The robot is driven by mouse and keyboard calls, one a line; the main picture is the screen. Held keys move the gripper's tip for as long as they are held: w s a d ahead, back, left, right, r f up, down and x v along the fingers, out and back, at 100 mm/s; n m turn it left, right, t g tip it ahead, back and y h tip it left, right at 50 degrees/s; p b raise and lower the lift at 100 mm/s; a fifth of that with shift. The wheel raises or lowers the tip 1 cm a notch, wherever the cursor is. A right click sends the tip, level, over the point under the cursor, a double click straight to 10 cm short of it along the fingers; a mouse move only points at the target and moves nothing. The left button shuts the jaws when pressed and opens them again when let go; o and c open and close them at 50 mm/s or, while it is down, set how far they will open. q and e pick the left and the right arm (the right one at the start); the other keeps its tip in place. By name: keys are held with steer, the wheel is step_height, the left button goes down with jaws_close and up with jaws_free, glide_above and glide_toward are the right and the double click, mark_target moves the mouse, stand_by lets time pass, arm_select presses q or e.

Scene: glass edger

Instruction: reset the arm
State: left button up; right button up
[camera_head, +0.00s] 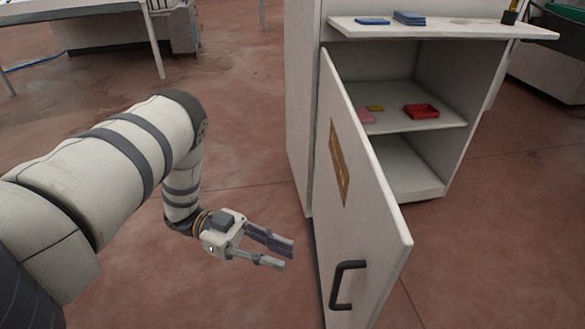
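My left arm comes in from the left and bends down at the elbow. My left gripper (276,253) is open and empty, with its two fingers apart and pointing right. It hangs over the floor, to the left of the open cabinet door (360,215), and appears apart from it. The door has a black handle (347,286) near its lower edge. My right gripper is not in view.
Blue pieces (409,18) lie on top. Red-brown floor (240,120) is clear around my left gripper.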

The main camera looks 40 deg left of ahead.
arm_select(q)
steer(key=d+f+n+t+y+p, duration=0.3)
steer(key=d+f+n+y, duration=0.3)
steer(key=f+n+y, duration=0.35)
steer(key=s+a+n+g+y+p, duration=0.1)
steer(key=s+n+g+y, duration=0.2)
steer(key=s, duration=1.1)
steer(key=s+a+r+n+g+y+p, duration=0.1)
steer(key=s+n+g+y, duration=0.2)
steer(key=s, duration=1.1)
steer(key=g+y, duration=0.2)
steer(key=g, duration=0.2)
steer(key=shift+a+r, duration=0.15)
steer(key=shift+r, duration=0.05)
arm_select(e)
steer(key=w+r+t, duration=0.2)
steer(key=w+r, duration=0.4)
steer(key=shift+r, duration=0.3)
